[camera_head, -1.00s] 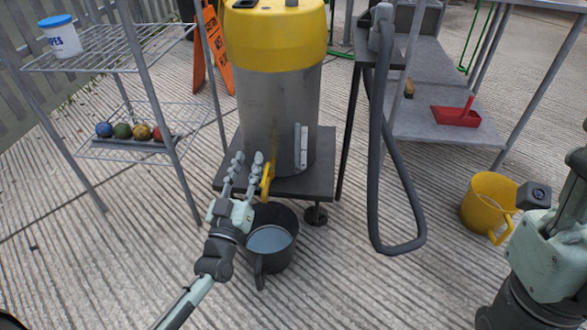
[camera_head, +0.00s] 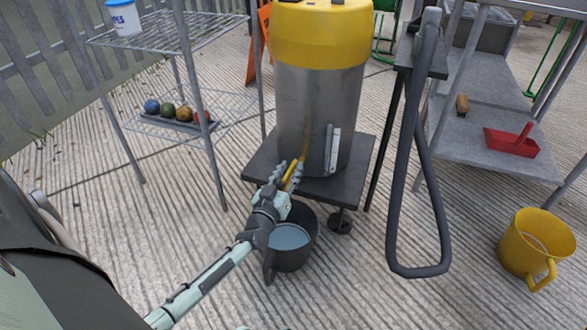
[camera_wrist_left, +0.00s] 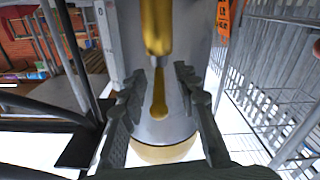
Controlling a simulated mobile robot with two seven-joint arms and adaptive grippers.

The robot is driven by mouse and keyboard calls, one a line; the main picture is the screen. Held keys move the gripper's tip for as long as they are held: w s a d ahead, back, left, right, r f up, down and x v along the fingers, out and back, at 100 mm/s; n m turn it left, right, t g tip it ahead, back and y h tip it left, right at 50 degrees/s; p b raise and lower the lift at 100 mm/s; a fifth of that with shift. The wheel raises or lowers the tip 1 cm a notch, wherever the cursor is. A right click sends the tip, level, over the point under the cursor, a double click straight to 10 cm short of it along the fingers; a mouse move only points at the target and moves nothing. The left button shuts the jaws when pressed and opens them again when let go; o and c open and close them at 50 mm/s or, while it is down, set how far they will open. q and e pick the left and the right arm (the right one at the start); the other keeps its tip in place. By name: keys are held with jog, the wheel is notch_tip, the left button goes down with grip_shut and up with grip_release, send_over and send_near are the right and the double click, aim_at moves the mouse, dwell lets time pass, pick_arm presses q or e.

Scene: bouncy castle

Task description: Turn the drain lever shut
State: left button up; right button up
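The yellow drain lever (camera_head: 292,172) sits low on the front of a steel drum with a yellow top (camera_head: 320,35). My left gripper (camera_head: 286,174) is at the lever, and its fingers partly hide it. In the left wrist view the yellow lever (camera_wrist_left: 158,100) hangs down between the two fingers of my left gripper (camera_wrist_left: 158,90). The fingers are apart, with a visible gap on each side of the lever. A black bucket (camera_head: 298,252) with greyish liquid stands on the ground below, partly behind my left arm. My right gripper is out of view.
The drum stands on a dark low platform (camera_head: 262,158). A grey hose (camera_head: 395,210) hangs in a loop to its right. A wire shelf rack (camera_head: 190,120) is at left. A yellow bucket (camera_head: 530,265) stands on open ground at right.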

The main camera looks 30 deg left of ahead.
pick_arm(q)
jog(key=shift+x, duration=1.1)
grip_shut()
